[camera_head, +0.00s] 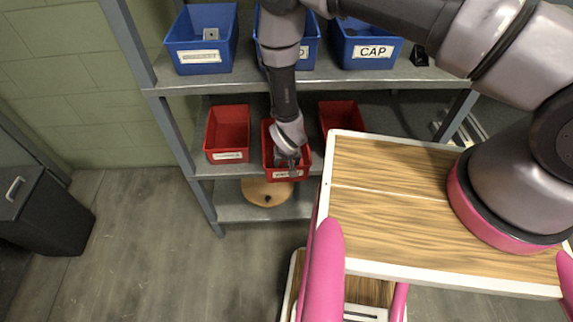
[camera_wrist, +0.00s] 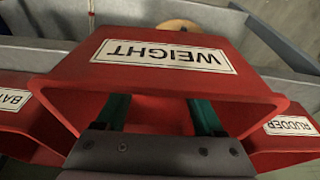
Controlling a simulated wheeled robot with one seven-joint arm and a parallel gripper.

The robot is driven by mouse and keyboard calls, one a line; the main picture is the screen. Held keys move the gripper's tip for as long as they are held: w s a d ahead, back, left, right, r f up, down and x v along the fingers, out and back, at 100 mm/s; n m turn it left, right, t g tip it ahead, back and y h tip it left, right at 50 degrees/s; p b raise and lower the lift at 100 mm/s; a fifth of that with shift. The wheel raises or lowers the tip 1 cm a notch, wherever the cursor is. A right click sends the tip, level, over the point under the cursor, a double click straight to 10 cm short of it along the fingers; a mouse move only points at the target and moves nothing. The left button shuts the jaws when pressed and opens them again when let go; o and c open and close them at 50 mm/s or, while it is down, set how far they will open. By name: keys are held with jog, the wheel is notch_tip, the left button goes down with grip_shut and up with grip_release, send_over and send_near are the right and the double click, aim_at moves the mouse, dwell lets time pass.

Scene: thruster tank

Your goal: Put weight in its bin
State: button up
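The red WEIGHT bin (camera_wrist: 190,82) fills the middle of the wrist view, its white label upside down there. In the head view it is the middle red bin (camera_head: 268,150) on the middle shelf. My gripper (camera_head: 290,165) reaches down into this bin. In the wrist view my gripper's (camera_wrist: 158,118) two teal fingers stand wide apart inside the bin, with only red bin surface seen between them. The fingers look open and empty. I see no weight in either view; the bin's floor is mostly hidden by the bin wall and my gripper.
Red bins stand on both sides: one at left (camera_head: 228,130) and one at right (camera_head: 340,113). The wrist view shows a RUDDER bin (camera_wrist: 285,142). Blue bins, including CAP (camera_head: 369,45), line the shelf above. A round wooden object (camera_head: 267,192) lies below.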

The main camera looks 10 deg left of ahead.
jog(key=v, duration=1.2)
jog(key=shift+r, duration=0.15)
